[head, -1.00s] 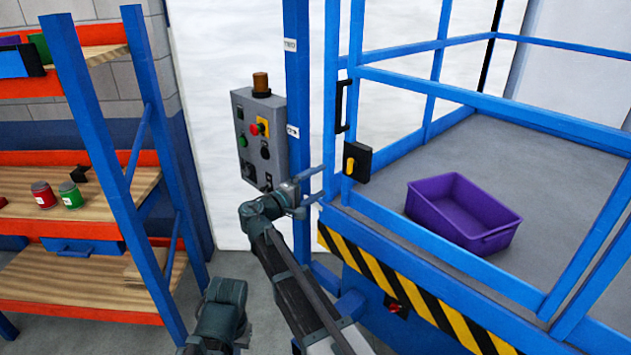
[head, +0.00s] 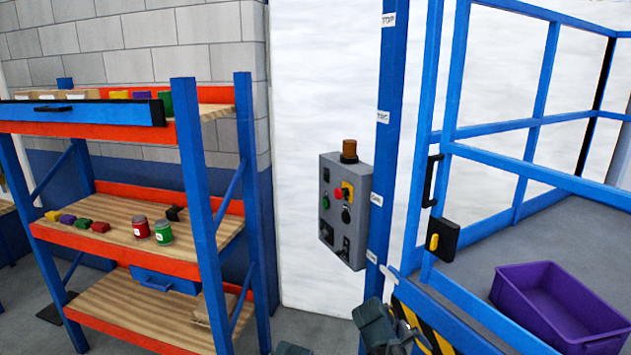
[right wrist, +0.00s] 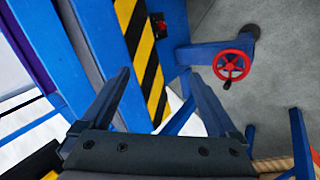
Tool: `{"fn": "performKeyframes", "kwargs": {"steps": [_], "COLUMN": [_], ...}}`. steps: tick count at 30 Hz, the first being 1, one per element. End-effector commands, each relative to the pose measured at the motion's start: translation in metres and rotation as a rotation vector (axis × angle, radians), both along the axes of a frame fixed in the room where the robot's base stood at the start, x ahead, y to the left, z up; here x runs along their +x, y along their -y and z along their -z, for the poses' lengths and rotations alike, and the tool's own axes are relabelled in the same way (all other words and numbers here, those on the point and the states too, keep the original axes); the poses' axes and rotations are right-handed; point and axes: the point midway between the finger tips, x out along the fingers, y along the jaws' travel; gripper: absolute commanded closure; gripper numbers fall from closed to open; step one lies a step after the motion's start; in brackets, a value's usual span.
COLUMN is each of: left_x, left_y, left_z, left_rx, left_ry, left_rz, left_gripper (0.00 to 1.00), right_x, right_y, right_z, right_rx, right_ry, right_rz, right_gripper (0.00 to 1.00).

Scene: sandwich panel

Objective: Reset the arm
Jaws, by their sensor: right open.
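My right gripper (right wrist: 158,73) is open in the right wrist view, with nothing between its two fingers. Its fingers point over a blue frame with a yellow and black striped edge (right wrist: 147,60). In the head view a dark part of my arm (head: 378,325) shows at the bottom edge, below the grey control box (head: 345,210) and beside the blue lift post. Another small dark arm part (head: 290,349) is cut off at the bottom. My left gripper is not in sight.
The blue railed platform, with a purple bin (head: 558,305) and a black latch (head: 443,240), is at the right. A blue and orange shelf (head: 120,255) with jars stands left. A red handwheel (right wrist: 232,65) is ahead of the right fingers. Pale wall lies between shelf and control box.

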Motion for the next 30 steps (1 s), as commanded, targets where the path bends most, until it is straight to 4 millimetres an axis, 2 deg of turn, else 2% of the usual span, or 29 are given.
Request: {"fn": "performKeyframes", "kwargs": {"steps": [1,3,9,15,20,30], "left_x": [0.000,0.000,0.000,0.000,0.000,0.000], "left_y": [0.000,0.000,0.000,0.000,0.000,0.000], "left_z": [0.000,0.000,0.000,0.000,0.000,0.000], "left_rx": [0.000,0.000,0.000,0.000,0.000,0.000], "left_ry": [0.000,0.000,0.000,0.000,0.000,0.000], "left_rz": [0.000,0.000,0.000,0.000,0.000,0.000], "left_gripper": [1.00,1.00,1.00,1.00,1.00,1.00], "right_x": [-0.021,-0.038,-0.075,-0.105,-0.113,-0.148], "right_y": [-0.006,-0.018,-0.049,-0.080,-0.114,-0.174], "right_z": [0.010,0.022,0.039,0.043,0.044,0.043], "right_rx": [0.084,0.188,0.424,0.625,0.597,0.511], "right_ry": [-0.015,-0.034,-0.072,-0.102,-0.157,-0.269], "right_rz": [0.021,0.043,0.088,0.118,0.043,-0.111], "right_gripper": [0.05,0.05,0.05,0.05,0.05,0.05]}}
